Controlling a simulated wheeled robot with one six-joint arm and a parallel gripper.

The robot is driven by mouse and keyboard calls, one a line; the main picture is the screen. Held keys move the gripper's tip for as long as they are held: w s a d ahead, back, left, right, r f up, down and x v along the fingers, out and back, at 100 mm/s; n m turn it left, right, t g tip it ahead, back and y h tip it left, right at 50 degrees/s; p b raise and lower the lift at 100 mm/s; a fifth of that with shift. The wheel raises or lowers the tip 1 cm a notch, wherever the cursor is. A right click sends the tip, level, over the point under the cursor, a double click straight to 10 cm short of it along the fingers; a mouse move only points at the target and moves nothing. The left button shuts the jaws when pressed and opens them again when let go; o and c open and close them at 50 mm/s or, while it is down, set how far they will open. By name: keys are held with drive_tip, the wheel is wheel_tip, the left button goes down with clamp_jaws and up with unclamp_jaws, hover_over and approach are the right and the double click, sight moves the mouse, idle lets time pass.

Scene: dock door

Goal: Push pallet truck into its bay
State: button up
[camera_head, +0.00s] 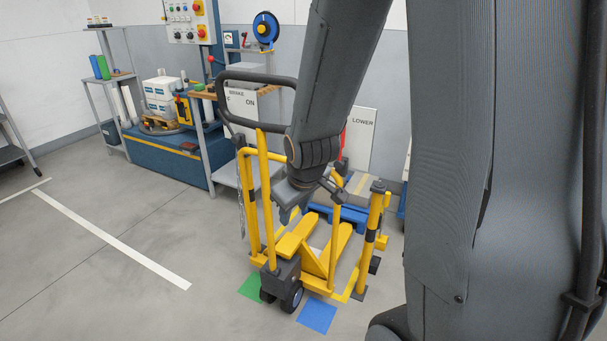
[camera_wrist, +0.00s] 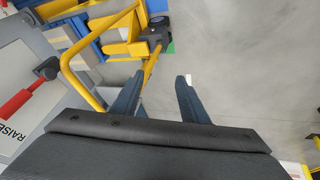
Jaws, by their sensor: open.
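The yellow pallet truck (camera_head: 340,247) stands on the floor in the head view, forks pointing away, with a black wheel unit at its near end. Its upright yellow shaft (camera_head: 267,200) leads up to a black loop handle (camera_head: 257,76); my arm covers part of the handle's right side. Yellow tubular rails (camera_head: 249,215) stand on both sides of the truck, seemingly the bay. My gripper (camera_head: 287,208) hangs right of the shaft, pointing down. In the wrist view its dark fingers (camera_wrist: 158,82) are apart with nothing between them; yellow parts show beyond.
A green patch (camera_head: 250,287) and a blue patch (camera_head: 317,316) mark the floor near the truck's wheels. A post (camera_head: 373,235) stands close on the right. Floor at front left is clear, with a white line (camera_head: 110,238).

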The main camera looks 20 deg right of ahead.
drive_tip(key=w+d+f+n+t+b, duration=0.3)
drive_tip(key=w+d+b, duration=0.3)
drive_tip(key=w, duration=0.4)
drive_tip(key=w+d+f+n+t+h+b, duration=0.1)
drive_tip(key=w+d+f+n+t+b, duration=0.2)
drive_tip(key=w+d+n+t+b, duration=0.3)
drive_tip(key=w+d+f+n+t+b, duration=0.3)
drive_tip(key=w+d+n+t+b, duration=0.2)
drive_tip(key=w, duration=1)
drive_tip(key=shift+w+d+f+h+b, duration=0.15)
drive_tip(key=shift+d+h+b, duration=0.25)
drive_tip(key=shift+d+b, duration=0.45)
drive_tip(key=shift+a, duration=0.1)
drive_tip(key=shift+c, duration=0.4)
clamp_jaws()
